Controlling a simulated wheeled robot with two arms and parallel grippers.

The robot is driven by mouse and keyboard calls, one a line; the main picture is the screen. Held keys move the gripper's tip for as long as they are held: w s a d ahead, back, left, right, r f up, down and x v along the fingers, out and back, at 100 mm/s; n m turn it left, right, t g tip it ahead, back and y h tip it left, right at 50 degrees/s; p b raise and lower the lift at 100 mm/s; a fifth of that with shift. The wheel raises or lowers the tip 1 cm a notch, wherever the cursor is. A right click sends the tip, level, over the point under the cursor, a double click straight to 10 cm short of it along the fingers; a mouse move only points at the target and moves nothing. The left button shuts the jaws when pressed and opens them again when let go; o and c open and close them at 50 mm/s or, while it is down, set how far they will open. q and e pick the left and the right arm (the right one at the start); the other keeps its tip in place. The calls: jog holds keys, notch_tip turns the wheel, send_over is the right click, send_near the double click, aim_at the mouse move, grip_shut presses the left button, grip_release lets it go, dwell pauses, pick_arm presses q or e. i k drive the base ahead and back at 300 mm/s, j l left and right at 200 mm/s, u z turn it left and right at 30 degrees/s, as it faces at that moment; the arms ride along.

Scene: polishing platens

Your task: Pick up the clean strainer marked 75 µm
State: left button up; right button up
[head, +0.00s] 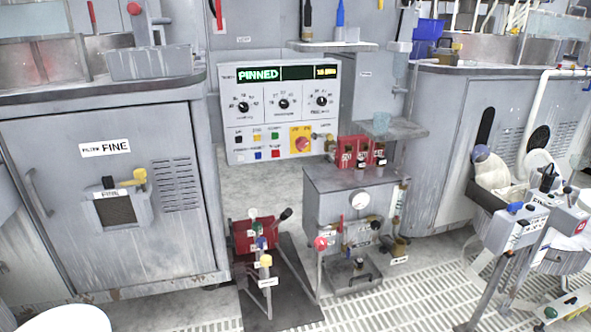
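I cannot make out a strainer marked 75 µm in the head view; no label with that marking is readable. A grey housing with a dark mesh-like window (116,211) is on the front of the left cabinet, under a yellow handle (133,178). A small label above the window and a larger one on the cabinet both read FINE. A pale rounded part (491,170) and a white disc-like part (541,168) show at the right, but I cannot tell what they are. Neither of my grippers is in view.
A control panel (283,140) reading PINNED is at the centre back. A grey gauge cabinet (330,205) and a low stand with coloured knobs (262,240) stand before it. Grey knobbed boxes (525,222) on posts stand at the right. Slotted floor (430,290) is partly clear between.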

aim_at(360, 167)
jog(key=i+l+u, duration=0.25)
jog(key=u, duration=0.2)
jog(key=i+l+u, duration=0.2)
jog(key=l+u, duration=0.25)
jog(key=i+l+u, duration=0.2)
jog(key=u, duration=0.25)
jog(key=l, duration=0.1)
